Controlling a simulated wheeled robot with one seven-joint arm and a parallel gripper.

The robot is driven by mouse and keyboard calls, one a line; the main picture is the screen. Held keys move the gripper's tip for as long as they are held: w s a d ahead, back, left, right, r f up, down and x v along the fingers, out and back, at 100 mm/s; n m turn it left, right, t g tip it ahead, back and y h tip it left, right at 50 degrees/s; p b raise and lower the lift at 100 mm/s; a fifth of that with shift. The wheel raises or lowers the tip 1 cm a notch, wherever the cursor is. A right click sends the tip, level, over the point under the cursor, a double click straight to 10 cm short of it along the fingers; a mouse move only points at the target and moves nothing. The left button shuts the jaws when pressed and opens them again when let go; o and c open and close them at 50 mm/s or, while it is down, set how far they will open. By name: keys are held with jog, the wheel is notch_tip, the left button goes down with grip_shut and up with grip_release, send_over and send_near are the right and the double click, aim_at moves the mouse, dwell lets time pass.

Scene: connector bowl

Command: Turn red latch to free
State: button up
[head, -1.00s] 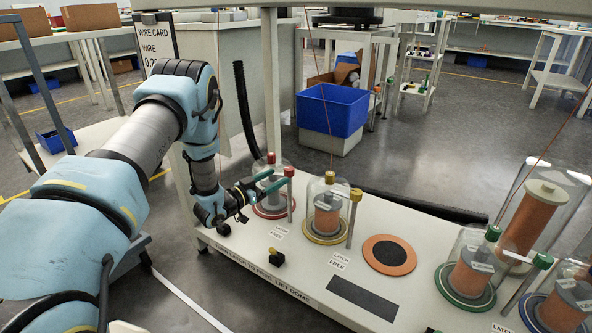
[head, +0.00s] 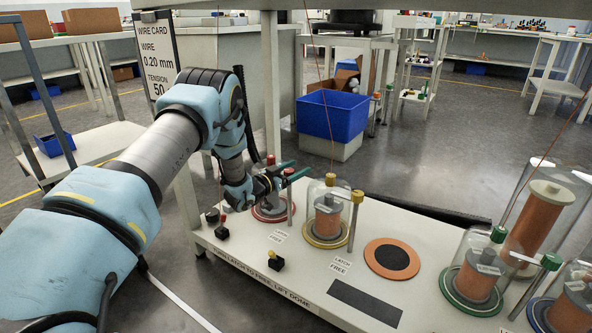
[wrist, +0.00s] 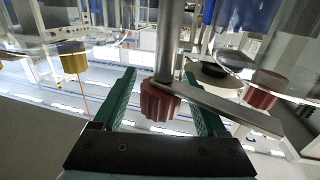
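The red latch is an upright post with a ribbed red knob (wrist: 160,100) at its end. In the head view the knob (head: 289,172) is partly covered by my gripper (head: 291,170). A clear red-topped dome (head: 268,204) stands next to the post, partly hidden behind my wrist. In the wrist view my gripper (wrist: 160,85) is open, with one green finger on each side of the latch knob. Whether either finger touches the knob is unclear. A flat metal arm (wrist: 228,107) reaches from the latch past the right finger, and a second red knob (wrist: 258,97) shows there.
A yellow-latched dome (head: 328,215) over a copper spool stands just to the right, its post (head: 354,215) close by.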

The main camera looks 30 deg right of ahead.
grip_shut()
dwell(0.4)
dwell(0.9)
